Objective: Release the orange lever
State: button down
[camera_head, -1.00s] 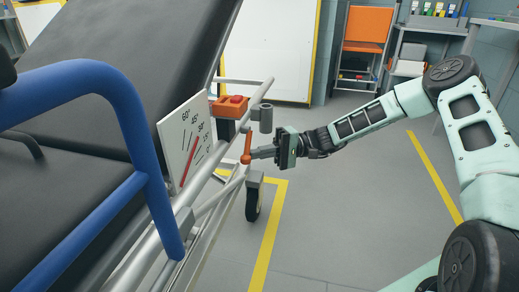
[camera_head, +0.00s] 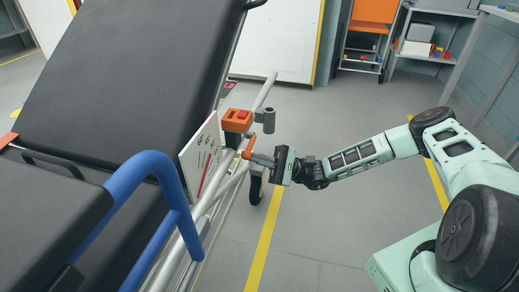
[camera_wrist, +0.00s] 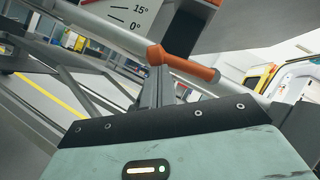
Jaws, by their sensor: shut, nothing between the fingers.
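The orange lever (camera_head: 248,147) is on the side rail of the stretcher, beside the white angle plate (camera_head: 202,157). My gripper (camera_head: 262,159) is at the lever from the right, with its fingers shut. In the wrist view the closed fingertips (camera_wrist: 158,78) reach up to the pivot end of the lever (camera_wrist: 190,66), whose handle slants to the right. Nothing shows between the fingers. I cannot tell whether the tips touch the lever.
An orange block with a red button (camera_head: 237,119) sits on the rail just above the lever. A blue curved handrail (camera_head: 160,170) and the black backrest (camera_head: 140,70) are to the left. The grey floor (camera_head: 320,230) to the right is open.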

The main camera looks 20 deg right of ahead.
jog(key=shift+s+a+r+m+t+p, duration=0.1)
jog(key=shift+r+m+t+p, duration=0.3)
jog(key=shift+m, duration=0.45)
jog(key=shift+s+a+r+m+t+p, duration=0.1)
jog(key=shift+r+m+t+p, duration=0.05)
jog(key=shift+m+t+p, duration=0.55)
jog(key=shift+s+a+r+m+t+p, duration=0.1)
jog(key=shift+r+m+t+p, duration=0.2)
jog(key=shift+m+t, duration=0.5)
jog(key=shift+m, duration=0.45)
jog(key=shift+f, duration=0.1)
jog(key=w+f+b+v, duration=0.1)
jog(key=w+f+v, duration=0.1)
jog(key=v, duration=1.1)
jog(key=shift+a+b, duration=0.35)
jog(key=shift+b, duration=0.05)
jog(key=shift+r, duration=0.15)
